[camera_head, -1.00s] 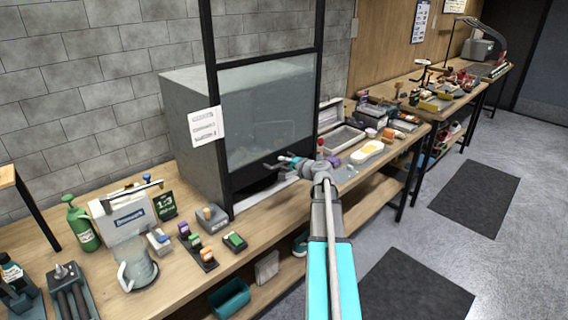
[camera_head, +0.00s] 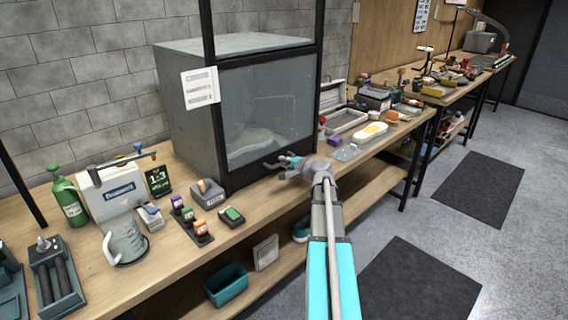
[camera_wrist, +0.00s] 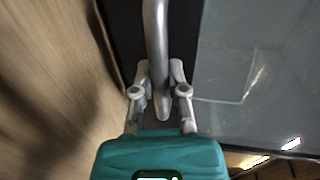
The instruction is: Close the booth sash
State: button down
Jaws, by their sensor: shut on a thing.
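The booth (camera_head: 185,105) is a grey box on the workbench with a dark-framed glass sash (camera_head: 268,105) across its front. The sash is down, its bottom rail at or very near the bench top; a small gap cannot be ruled out. A pale shape shows blurred behind the glass. My gripper (camera_head: 284,163) is at the sash's lower rail. In the wrist view my gripper (camera_wrist: 162,100) is shut on the metal sash handle (camera_wrist: 156,40), which runs between its fingers. The glass (camera_wrist: 255,70) lies to the right there.
A white notice (camera_head: 199,88) hangs at the booth's left post. A green bottle (camera_head: 68,196), a white box (camera_head: 115,188) and small coloured bottles (camera_head: 190,220) stand left on the bench. Dark mats (camera_head: 415,285) cover the floor.

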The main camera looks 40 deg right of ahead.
jog(key=shift+s+a+f, duration=0.1)
jog(key=shift+s+f, duration=0.05)
jog(key=shift+f, duration=0.05)
jog(key=c, duration=1.1)
grip_release()
jog(key=o, duration=0.5)
jog(key=shift+c, duration=0.2)
jog(key=f+v, duration=0.2)
jog(key=v, duration=1)
jog(key=shift+s+d+f, duration=0.2)
jog(key=shift+s+f, duration=0.05)
jog(key=shift+s, duration=0.35)
jog(key=shift+s, duration=0.1)
